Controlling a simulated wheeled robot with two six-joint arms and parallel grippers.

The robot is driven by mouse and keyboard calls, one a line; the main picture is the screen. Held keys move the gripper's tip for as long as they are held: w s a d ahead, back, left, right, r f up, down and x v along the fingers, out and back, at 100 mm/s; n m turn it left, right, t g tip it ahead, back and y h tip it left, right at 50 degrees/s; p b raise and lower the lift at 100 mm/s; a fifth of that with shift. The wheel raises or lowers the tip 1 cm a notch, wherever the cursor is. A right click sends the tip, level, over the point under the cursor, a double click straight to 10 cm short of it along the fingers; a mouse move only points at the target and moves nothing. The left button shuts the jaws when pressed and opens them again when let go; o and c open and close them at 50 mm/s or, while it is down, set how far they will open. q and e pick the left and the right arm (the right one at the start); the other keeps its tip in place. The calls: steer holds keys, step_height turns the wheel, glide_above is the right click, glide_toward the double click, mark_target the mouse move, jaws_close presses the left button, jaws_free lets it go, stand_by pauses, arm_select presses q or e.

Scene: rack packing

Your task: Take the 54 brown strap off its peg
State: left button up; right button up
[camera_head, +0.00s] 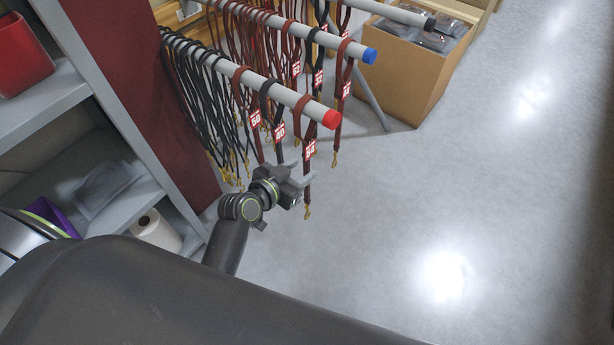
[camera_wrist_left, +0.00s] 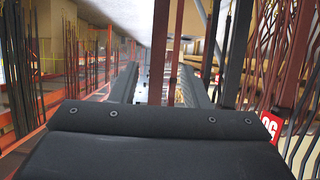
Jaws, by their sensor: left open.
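The 54 brown strap (camera_head: 307,192) hangs as the outermost strap on the red-capped peg (camera_head: 290,98), with its red 54 tag facing out and a brass clip at its lower end. My left gripper (camera_head: 303,174) is open at the strap's lower part, just below the tag. In the left wrist view, two brown strap lengths (camera_wrist_left: 158,55) run between the open fingers of my left gripper (camera_wrist_left: 160,85); no grip on them shows. The 54 tag is not readable in that view. My right gripper is not in view.
A black strap tagged 40 (camera_head: 279,131) and a brown strap tagged 50 (camera_head: 255,118) hang close behind on the same peg. A blue-capped peg (camera_head: 340,44) with more straps is behind. A cardboard box (camera_head: 406,75) stands on the floor. The floor at right is clear.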

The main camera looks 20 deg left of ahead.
mark_target(305, 169)
arm_select(q)
steer(key=shift+d+x, duration=0.2)
steer(key=shift+x, duration=2.2)
steer(key=shift+s, duration=0.1)
steer(key=shift+c, duration=0.4)
jaws_close()
